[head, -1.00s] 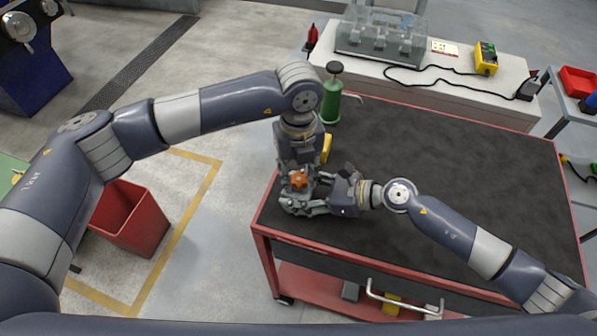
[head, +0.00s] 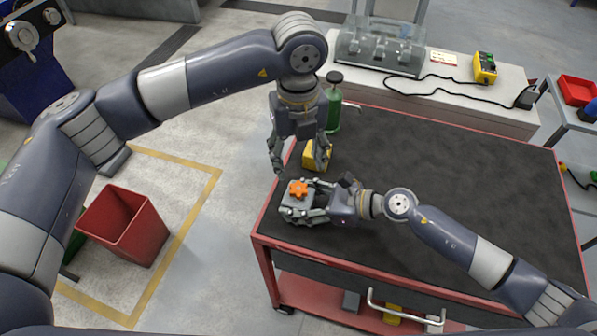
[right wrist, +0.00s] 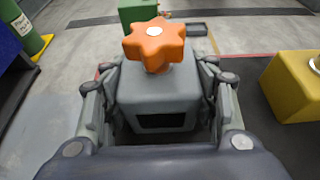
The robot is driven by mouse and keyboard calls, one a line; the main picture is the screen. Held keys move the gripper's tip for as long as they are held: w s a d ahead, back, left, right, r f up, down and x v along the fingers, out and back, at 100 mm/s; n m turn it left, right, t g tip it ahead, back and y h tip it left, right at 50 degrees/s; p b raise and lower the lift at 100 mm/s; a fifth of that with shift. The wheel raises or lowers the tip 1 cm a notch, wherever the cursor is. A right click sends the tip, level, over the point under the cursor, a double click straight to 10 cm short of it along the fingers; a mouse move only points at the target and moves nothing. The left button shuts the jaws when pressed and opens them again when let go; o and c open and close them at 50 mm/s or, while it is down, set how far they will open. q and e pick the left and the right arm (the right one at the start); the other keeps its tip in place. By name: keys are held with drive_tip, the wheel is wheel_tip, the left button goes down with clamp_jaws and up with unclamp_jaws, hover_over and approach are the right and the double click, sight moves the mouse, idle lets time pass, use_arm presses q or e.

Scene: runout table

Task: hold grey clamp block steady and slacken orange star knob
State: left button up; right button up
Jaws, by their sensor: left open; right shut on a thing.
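The grey clamp block (head: 296,209) sits near the left corner of the dark table top, with the orange star knob (head: 298,189) on top of it. Both also show in the right wrist view, the block (right wrist: 158,98) between my fingers and the knob (right wrist: 154,45) upright above it. My right gripper (head: 318,204) is shut on the block from the right side. My left gripper (head: 299,158) is open and empty, pointing down above and behind the knob, apart from it.
A yellow block (head: 317,155) stands just behind the clamp block, close to my left fingers. A green bottle (head: 333,105) stands at the table's back left. A red bin (head: 124,226) is on the floor at left. The table top (head: 450,180) is clear to the right.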

use_arm(q)
drive_tip(key=shift+r, duration=1.75)
use_arm(e)
drive_tip(key=shift+f, duration=0.1)
drive_tip(key=o, duration=1.6)
